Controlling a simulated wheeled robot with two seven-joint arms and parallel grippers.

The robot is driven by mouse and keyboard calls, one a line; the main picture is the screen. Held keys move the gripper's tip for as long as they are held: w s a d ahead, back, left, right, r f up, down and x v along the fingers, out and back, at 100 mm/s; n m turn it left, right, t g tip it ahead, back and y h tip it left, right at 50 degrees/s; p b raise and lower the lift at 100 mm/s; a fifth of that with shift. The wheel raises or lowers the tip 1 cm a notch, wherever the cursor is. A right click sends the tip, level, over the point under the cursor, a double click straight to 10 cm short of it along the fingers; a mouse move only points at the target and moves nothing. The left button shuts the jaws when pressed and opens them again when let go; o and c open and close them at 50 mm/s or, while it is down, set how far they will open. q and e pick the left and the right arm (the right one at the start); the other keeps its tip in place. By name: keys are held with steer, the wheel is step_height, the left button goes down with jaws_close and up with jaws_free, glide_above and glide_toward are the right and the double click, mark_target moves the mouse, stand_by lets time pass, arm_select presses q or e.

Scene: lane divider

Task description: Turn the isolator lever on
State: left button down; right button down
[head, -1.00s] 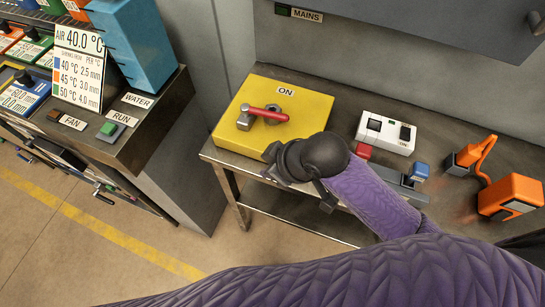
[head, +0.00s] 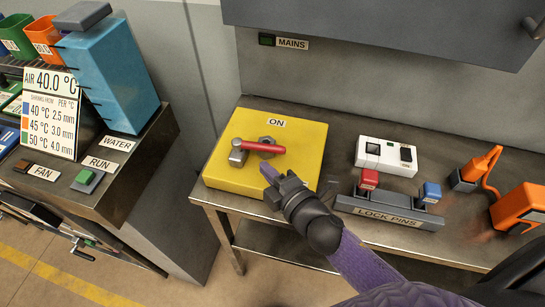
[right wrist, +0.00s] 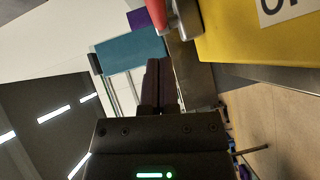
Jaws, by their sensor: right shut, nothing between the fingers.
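The isolator is a yellow box (head: 222,178) on a steel bench, with an ON label (head: 276,123) near its far edge. Its red lever (head: 262,147) lies across the top, roughly sideways, with a grey block at its left end and a grey hub behind its right part. My right gripper (head: 268,171) is over the box's front right part, just below the lever in the picture, fingers shut and empty. In the right wrist view the shut fingers (right wrist: 157,85) show beside the lever's red and grey parts (right wrist: 184,18); contact cannot be told. My left gripper is out of view.
A grey LOCK PINS rack (head: 388,213) with red and blue pins stands right of my gripper. The MAINS cabinet (head: 385,25) overhangs the back.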

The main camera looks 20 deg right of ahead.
mark_target(264, 150)
steer(key=w+d, duration=0.2)
steer(key=w, duration=0.1)
steer(key=shift+f, duration=0.4)
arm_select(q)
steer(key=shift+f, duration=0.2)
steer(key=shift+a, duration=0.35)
arm_select(e)
steer(key=shift+w+d+y, duration=0.1)
steer(key=shift+w+y, duration=0.1)
steer(key=shift+y, duration=0.2)
